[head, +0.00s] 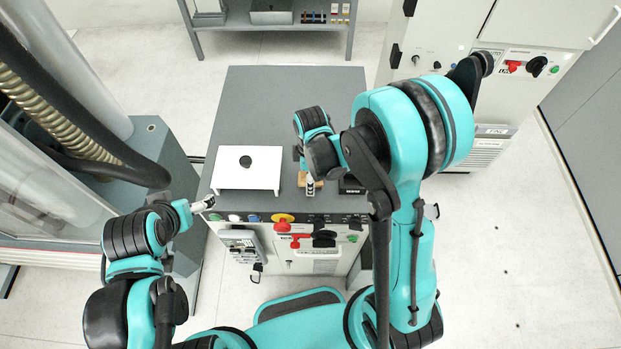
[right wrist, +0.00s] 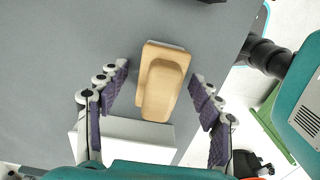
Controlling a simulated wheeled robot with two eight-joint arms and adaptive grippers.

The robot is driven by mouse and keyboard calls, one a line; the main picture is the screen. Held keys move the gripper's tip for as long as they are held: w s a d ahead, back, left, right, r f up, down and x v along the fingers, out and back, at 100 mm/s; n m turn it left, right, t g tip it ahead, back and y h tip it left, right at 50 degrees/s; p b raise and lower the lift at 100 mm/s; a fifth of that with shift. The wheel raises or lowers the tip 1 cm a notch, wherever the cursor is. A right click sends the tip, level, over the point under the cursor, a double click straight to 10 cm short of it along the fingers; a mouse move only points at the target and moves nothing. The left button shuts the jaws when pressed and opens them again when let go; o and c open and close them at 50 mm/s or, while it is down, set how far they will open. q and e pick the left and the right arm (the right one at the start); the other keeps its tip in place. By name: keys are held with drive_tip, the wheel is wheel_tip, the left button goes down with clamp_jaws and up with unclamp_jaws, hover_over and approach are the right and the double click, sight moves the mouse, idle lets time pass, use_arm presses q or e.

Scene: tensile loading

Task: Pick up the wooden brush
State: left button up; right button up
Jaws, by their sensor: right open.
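The wooden brush (right wrist: 158,88) is a light tan block with a raised, rounded wooden handle, lying on the grey bench top in the right wrist view. In the head view only a small tan part of it (head: 304,178) shows below my right arm. My right gripper (right wrist: 160,78) is open, with one finger on each side of the brush and a visible gap on both sides. Whether the fingertips are down at the brush's height is hard to tell. My left gripper (head: 204,204) is near the bench's front left corner, away from the brush; its finger opening is too small to make out.
A low white platform (head: 232,181) with a small dark round object (head: 245,161) stands left of the brush. A black object (head: 351,185) lies close to its right. The front panel has knobs, including a yellow and red one (head: 284,219). The back of the bench (head: 270,100) is clear.

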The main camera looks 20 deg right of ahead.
drive_tip(key=c, duration=1.3)
drive_tip(key=shift+c, duration=0.2)
